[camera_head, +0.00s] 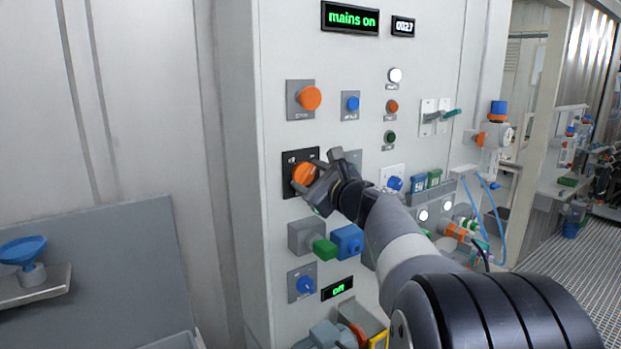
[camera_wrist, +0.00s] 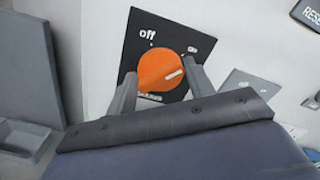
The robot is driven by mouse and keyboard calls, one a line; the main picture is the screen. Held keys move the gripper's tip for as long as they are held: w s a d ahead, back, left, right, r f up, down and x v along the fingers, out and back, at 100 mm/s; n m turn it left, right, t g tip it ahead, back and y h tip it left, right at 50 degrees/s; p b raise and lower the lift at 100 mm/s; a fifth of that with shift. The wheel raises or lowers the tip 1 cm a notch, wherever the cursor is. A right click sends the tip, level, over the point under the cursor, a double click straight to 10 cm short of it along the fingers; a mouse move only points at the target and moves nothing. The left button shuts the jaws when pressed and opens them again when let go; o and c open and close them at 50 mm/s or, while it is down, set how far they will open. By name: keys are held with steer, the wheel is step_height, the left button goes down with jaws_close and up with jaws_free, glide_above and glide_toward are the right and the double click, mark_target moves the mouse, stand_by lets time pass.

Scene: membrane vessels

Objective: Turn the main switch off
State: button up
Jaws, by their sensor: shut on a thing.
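The main switch is an orange round knob (camera_head: 304,174) on a black plate (camera_head: 289,186) on the white cabinet front. In the wrist view the knob (camera_wrist: 160,72) shows a white pointer line towards its right side. The plate (camera_wrist: 142,27) reads "off" at upper left and what looks like "on" at upper right. My gripper (camera_head: 312,180) is at the knob, with one finger on each side of it in the wrist view (camera_wrist: 158,82), shut on it. The display (camera_head: 350,18) above reads "mains on". The knob's far side is partly hidden by my gripper in the head view.
An orange button (camera_head: 310,98) is above the switch, and a green handle (camera_head: 324,249) and a blue knob (camera_head: 305,285) are below. A blue button (camera_head: 353,104) and indicator lamps are to the right. Open floor (camera_head: 575,290) lies at far right.

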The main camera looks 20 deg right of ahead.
steer(key=shift+f+n+b, duration=0.1)
steer(key=shift+n+b, duration=0.2)
steer(key=shift+b, duration=0.2)
steer(key=n+b, duration=0.2)
steer(key=b, duration=0.2)
steer(key=shift+f+n, duration=0.15)
steer(key=shift+n, duration=0.25)
steer(key=n+b, duration=0.4)
steer(key=b, duration=0.1)
steer(key=shift+n, duration=0.3)
steer(key=n+b, duration=0.4)
steer(key=shift+r+n+b, duration=0.2)
steer(key=shift+n+b, duration=1.1)
steer(key=shift+n, duration=0.6)
steer(key=o, duration=0.9)
steer(key=shift+o, duration=0.2)
